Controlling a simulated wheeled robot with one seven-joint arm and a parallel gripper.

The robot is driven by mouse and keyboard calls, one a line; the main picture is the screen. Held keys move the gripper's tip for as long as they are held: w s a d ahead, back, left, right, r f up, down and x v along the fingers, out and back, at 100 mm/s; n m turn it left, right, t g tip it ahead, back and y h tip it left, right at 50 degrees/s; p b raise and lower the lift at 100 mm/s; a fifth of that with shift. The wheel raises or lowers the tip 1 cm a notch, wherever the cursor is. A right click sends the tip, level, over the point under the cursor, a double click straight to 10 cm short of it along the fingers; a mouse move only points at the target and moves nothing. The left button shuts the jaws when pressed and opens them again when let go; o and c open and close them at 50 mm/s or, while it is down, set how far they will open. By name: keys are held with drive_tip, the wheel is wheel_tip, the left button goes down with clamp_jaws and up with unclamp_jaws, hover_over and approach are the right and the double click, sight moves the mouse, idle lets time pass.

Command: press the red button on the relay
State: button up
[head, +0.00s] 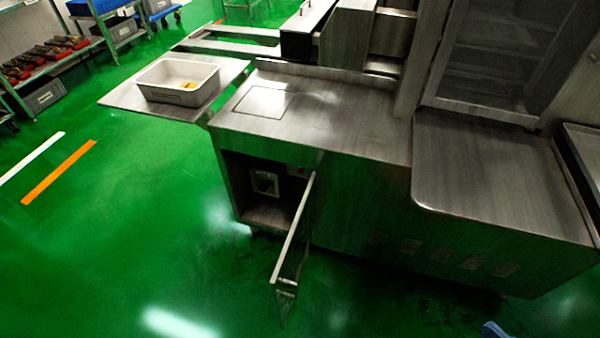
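The steel machine cabinet (365,215) stands in the middle of the head view, and its low compartment is open at the left end. Inside, a small box with a tiny reddish spot (300,170) sits at the upper right, partly behind the door edge; it may be the relay with its red button, but it is too small to be sure. A pale-framed unit (265,184) is on the compartment's back wall to its left.
The cabinet door (298,232) is swung open, sticking out toward the camera at the compartment's right side. A grey bin (178,80) rests on a side shelf (122,98) at upper left. The green floor (130,230) left of and before the compartment is clear.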

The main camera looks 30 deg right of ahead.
clamp_jaws()
idle(0.8)
idle(0.8)
